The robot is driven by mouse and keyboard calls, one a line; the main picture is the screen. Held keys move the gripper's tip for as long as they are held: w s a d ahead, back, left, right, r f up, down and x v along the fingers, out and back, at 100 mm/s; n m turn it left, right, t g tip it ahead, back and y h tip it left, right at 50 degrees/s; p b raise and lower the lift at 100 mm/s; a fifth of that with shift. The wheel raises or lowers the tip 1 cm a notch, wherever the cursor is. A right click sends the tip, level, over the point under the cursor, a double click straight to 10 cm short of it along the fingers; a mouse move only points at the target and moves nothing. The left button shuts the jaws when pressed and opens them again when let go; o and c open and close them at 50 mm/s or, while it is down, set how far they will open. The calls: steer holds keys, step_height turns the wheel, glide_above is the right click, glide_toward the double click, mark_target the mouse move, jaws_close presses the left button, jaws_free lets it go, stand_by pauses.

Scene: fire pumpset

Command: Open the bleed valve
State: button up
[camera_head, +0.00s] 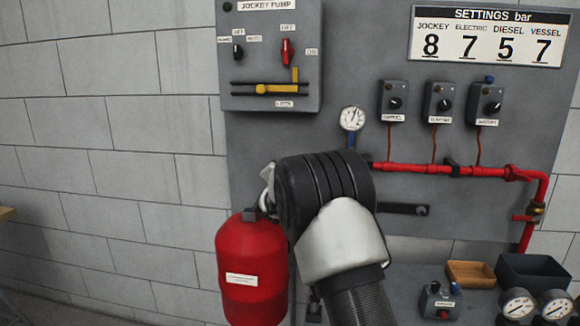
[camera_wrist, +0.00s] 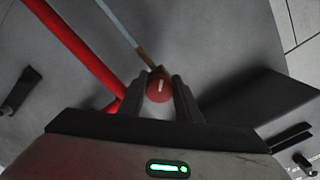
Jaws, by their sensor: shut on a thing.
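A round red knob (camera_wrist: 159,88) with a pale mark on its face sits at the end of a thin brass and light-coloured pipe (camera_wrist: 128,28). I take this knob to be the bleed valve, though no label on it is readable. My gripper (camera_wrist: 160,92) has one dark finger on each side of the knob and is shut on it. In the head view, my arm hides the knob and the fingers.
A red pipe (camera_head: 440,169) runs across the grey panel (camera_head: 345,30), with a gauge (camera_head: 352,118) above it. A red vessel (camera_head: 250,268) stands close to my wrist on the left. Below right are a control box (camera_head: 438,301), a wooden tray (camera_head: 471,274) and a dark bin (camera_head: 532,273).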

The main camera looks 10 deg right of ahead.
steer(key=shift+n, duration=0.6)
steer(key=o, duration=1)
steer(key=v, duration=1.7)
steer(key=shift+s+p, duration=0.25)
steer(key=shift+p, duration=0.1)
steer(key=shift+r+n, duration=0.1)
steer(key=shift+n, duration=0.2)
